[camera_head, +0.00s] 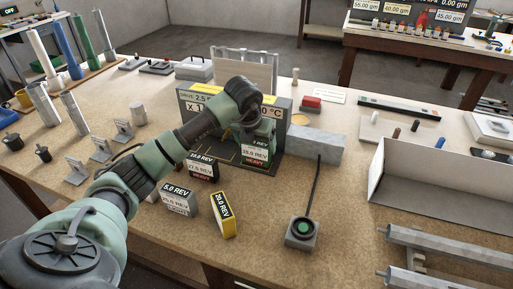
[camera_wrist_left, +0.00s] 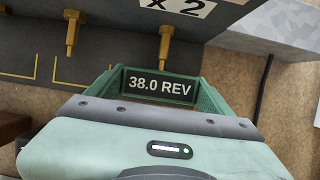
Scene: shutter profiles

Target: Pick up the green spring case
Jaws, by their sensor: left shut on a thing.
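The green spring case (camera_head: 258,148) stands roughly upright at the front right of the dark fixture, its white and red HEAVY label facing me. My left gripper (camera_head: 250,122) reaches over it from above and is shut on it. In the left wrist view the green case (camera_wrist_left: 160,87) shows its dark "38.0 REV" label between the fingers of my left gripper (camera_wrist_left: 155,76). The gripper body hides much of the case. I cannot tell whether its base touches the surface below. My right gripper is not in view.
The dark fixture (camera_head: 199,103) with brass pegs is right behind the case. A dark case (camera_head: 203,166), a grey case (camera_head: 179,200) and a yellow case (camera_head: 223,214) stand nearby. A cabled green button box (camera_head: 302,232) is at the front. A grey block (camera_head: 316,145) is to the right.

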